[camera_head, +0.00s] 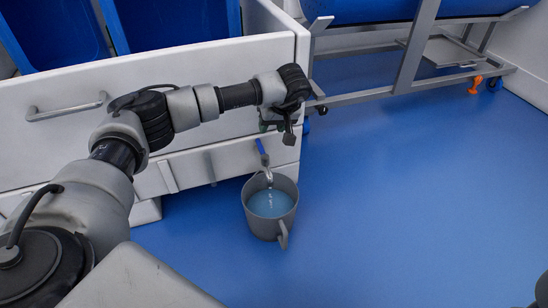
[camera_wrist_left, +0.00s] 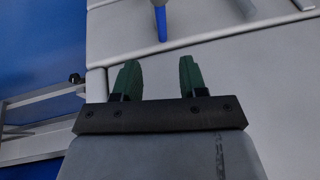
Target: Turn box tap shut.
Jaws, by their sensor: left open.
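The box tap (camera_head: 264,158) sticks out low on the front of the white box, with a blue lever handle (camera_head: 260,146). In the left wrist view the blue handle (camera_wrist_left: 161,24) shows beyond and between the green fingers. A grey jug (camera_head: 262,226) stands on the floor under the tap and holds bluish water (camera_head: 268,204). A pale streak of water runs from the spout into it. My left gripper (camera_head: 284,126) is just above the tap, apart from the handle. In the left wrist view, the gripper (camera_wrist_left: 158,70) is open and empty. My right gripper is out of view.
A metal-framed trolley (camera_head: 414,45) with a blue tub stands behind at right. The blue floor (camera_head: 420,190) right of the jug is clear.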

